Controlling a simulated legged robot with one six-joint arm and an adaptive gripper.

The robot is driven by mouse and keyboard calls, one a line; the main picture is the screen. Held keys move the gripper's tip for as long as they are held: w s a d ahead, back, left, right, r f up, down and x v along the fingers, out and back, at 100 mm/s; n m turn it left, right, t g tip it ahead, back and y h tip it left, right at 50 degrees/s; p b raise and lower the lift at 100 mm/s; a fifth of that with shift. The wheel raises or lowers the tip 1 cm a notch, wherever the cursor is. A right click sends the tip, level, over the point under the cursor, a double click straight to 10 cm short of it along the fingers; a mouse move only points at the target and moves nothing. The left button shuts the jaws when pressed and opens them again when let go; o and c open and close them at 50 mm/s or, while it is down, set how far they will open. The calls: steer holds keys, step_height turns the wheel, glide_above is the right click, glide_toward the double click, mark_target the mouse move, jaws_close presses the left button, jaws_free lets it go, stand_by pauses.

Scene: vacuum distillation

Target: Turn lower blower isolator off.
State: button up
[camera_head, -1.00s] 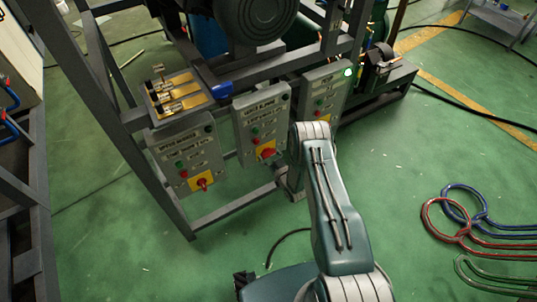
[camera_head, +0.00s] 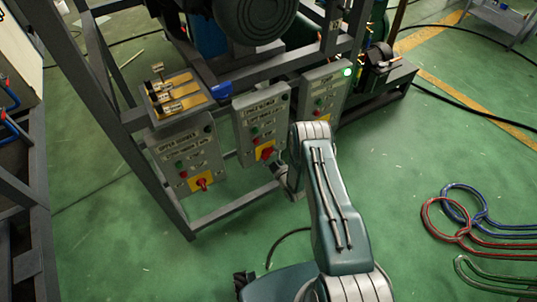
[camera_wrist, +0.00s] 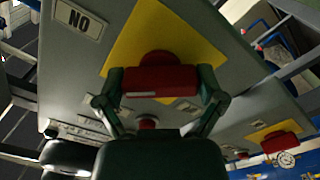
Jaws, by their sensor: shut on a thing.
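The middle grey isolator box (camera_head: 262,112) hangs on the dark steel frame. Its red rotary handle (camera_head: 267,152) sits on a yellow plate (camera_head: 261,158) at the box's lower end. In the wrist view, the red handle (camera_wrist: 160,80) lies between the two green fingers of my gripper (camera_wrist: 160,86), in front of the yellow plate (camera_wrist: 190,40). My gripper is shut on the handle, a finger at each end. In the head view, my arm hides part of the gripper (camera_head: 280,166) beside the box.
A similar box (camera_head: 187,150) with a red handle (camera_head: 201,183) hangs to the left. Hoses (camera_head: 470,225) lie on the floor at right.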

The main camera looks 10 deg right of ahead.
steer(key=n, duration=0.5)
steer(key=shift+a+n, duration=0.1)
steer(key=shift+n, duration=0.2)
steer(key=shift+s+n, duration=0.1)
steer(key=shift+n, duration=2.2)
steer(key=shift+a+f, duration=0.1)
steer(key=o, duration=0.8)
steer(key=shift+s, duration=0.1)
